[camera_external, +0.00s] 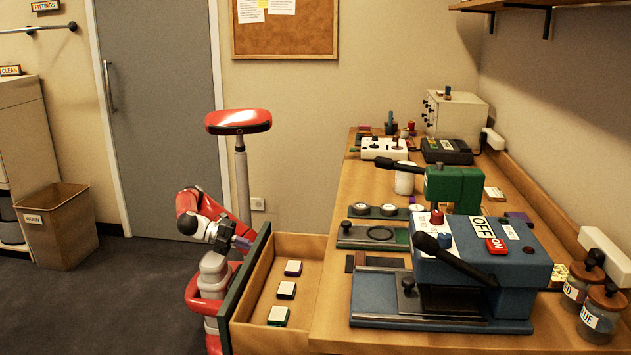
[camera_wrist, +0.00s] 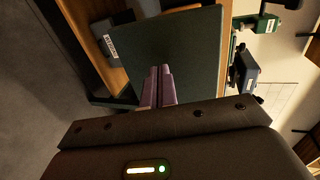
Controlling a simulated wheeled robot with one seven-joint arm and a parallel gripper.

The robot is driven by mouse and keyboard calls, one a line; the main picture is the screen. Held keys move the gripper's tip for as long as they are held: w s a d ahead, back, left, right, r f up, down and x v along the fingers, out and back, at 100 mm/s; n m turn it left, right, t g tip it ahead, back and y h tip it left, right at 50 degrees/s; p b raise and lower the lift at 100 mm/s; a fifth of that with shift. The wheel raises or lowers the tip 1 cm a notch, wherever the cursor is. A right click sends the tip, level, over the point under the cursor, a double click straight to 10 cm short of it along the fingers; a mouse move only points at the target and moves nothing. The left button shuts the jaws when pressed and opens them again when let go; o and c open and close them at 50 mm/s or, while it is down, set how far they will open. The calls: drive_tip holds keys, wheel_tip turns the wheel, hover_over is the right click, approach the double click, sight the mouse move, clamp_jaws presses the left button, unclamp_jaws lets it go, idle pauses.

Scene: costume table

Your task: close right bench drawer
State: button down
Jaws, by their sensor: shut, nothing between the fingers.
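The bench drawer (camera_external: 262,290) is pulled out from the bench's left side in the external view, with a dark green front panel (camera_external: 247,284) and a light wood inside. Several small labelled blocks lie in it. My gripper (camera_external: 241,242) is at the outer face of the drawer front, near its upper far part. In the wrist view the green front panel (camera_wrist: 188,55) fills the middle, and my shut, empty fingers (camera_wrist: 158,86) point at it. Whether the fingertips touch the panel I cannot tell. The drawer's handle is not visible.
The wooden bench top (camera_external: 335,290) carries a blue machine (camera_external: 480,270), a green machine (camera_external: 455,188) and jars (camera_external: 602,312) at the right. A brown bin (camera_external: 57,225) stands at the left by the door. The floor between bin and drawer is clear.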

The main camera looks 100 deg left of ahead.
sight(324, 251)
drive_tip(key=shift+w, duration=0.6)
drive_tip(key=w+b, duration=0.8)
drive_tip(key=w, duration=1.5)
drive_tip(key=shift+w+f+b, duration=0.1)
drive_tip(key=shift+b, duration=0.25)
drive_tip(key=shift+w, duration=0.75)
drive_tip(key=shift+w+a+r, duration=0.1)
drive_tip(key=shift+r, duration=0.15)
drive_tip(key=v, duration=0.4)
drive_tip(key=f+v, duration=0.1)
drive_tip(key=v, duration=0.4)
drive_tip(key=p+v, duration=0.1)
drive_tip(key=v, duration=0.4)
drive_tip(key=shift+s+f, duration=0.15)
drive_tip(key=shift+s, duration=0.2)
